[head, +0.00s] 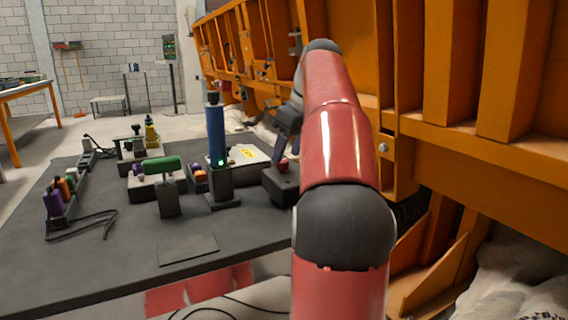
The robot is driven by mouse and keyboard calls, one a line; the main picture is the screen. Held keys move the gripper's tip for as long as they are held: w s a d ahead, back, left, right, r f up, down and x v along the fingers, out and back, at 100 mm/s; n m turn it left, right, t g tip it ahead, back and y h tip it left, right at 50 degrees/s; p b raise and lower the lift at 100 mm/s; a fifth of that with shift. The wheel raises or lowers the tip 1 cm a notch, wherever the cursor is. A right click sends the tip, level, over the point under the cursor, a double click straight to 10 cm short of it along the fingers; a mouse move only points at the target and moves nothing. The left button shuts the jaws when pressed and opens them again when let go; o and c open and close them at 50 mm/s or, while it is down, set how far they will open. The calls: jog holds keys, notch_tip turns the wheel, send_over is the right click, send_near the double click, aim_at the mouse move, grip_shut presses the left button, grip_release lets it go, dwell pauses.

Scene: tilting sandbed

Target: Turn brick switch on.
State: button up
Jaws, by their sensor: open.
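Several switches and devices stand on the dark table (120,235); I cannot tell for certain which one is the brick switch. A dark box with a small red spot on top (281,185) sits at the table's right side, partly hidden by my red arm. My gripper (287,157) is just above this box, pointing down, with its purplish fingers apart and nothing seen between them. I cannot tell whether the fingers touch the box. A dark post with a green light (221,180) stands left of the box.
A power strip with coloured plugs (62,200) lies at the table's left. A large orange steel frame (450,150) rises close on the right. The table's front is mostly clear.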

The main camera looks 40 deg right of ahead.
aim_at(283, 166)
jog(key=shift+x, duration=1.25)
jog(key=c, duration=1)
jog(key=shift+o, duration=0.2)
jog(key=shift+m, duration=0.3)
jog(key=m, duration=0.1)
jog(key=m+h+p, duration=0.1)
jog(key=m, duration=0.1)
jog(key=m+h+p, duration=0.1)
jog(key=m, duration=0.1)
jog(key=shift+a+r, duration=0.2)
jog(key=shift+a, duration=0.1)
jog(key=m+h+p, duration=0.1)
jog(key=m, duration=0.2)
jog(key=m+g+h+p, duration=0.1)
jog(key=m+p, duration=0.1)
jog(key=m, duration=0.1)
jog(key=shift+w+a+g, duration=0.1)
jog(key=shift+w+g, duration=0.05)
jog(key=shift+g, duration=0.15)
jog(key=shift+f+m, duration=0.1)
jog(key=shift+m, duration=0.2)
